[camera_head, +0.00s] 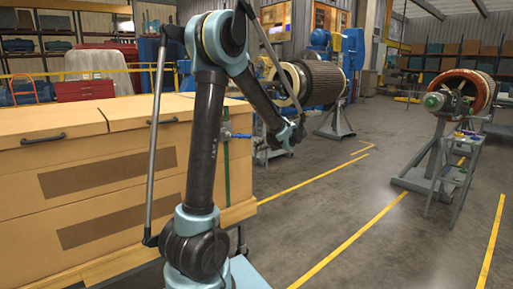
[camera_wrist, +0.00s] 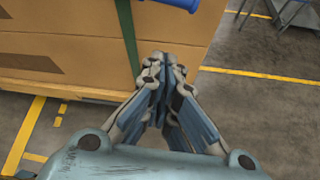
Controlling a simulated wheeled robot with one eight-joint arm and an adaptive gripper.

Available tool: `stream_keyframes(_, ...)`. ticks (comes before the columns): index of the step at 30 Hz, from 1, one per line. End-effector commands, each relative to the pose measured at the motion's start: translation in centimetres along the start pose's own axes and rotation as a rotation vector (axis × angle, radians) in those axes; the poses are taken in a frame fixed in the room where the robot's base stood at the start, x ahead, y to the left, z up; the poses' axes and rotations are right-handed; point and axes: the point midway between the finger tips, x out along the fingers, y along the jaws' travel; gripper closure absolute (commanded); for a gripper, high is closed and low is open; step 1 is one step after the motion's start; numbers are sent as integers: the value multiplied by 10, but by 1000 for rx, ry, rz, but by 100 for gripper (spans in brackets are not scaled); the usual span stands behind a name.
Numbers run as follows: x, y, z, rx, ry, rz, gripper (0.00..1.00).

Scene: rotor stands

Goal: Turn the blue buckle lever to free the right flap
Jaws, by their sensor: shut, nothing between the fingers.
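The wooden crate (camera_head: 60,185) stands at left. Its lid is two closed flaps; the right flap (camera_head: 180,104) has a dark handle. A green strap (camera_head: 227,170) runs down the crate near its right end. The blue buckle lever (camera_head: 240,136) sticks out to the right from the strap near the top. In the wrist view, part of the blue lever (camera_wrist: 180,3) shows at the top edge, beside the green strap (camera_wrist: 128,35). My gripper (camera_wrist: 163,60) is shut and empty, apart from the lever. In the head view, its fingers are hard to make out.
A rotor on a stand (camera_head: 325,82) stands behind my arm. Another rotor stand (camera_head: 425,165) and a small side table (camera_head: 455,178) are at right. The grey floor with yellow lines (camera_head: 350,240) between crate and stands is clear.

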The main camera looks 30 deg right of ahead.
Motion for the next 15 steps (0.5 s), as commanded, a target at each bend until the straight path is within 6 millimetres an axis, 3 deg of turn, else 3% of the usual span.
stream_keyframes(12, 70, 1, 0, -4, 2, 3, 100)
stream_keyframes(15, 72, 0, 7, -2, 1, -1, 100)
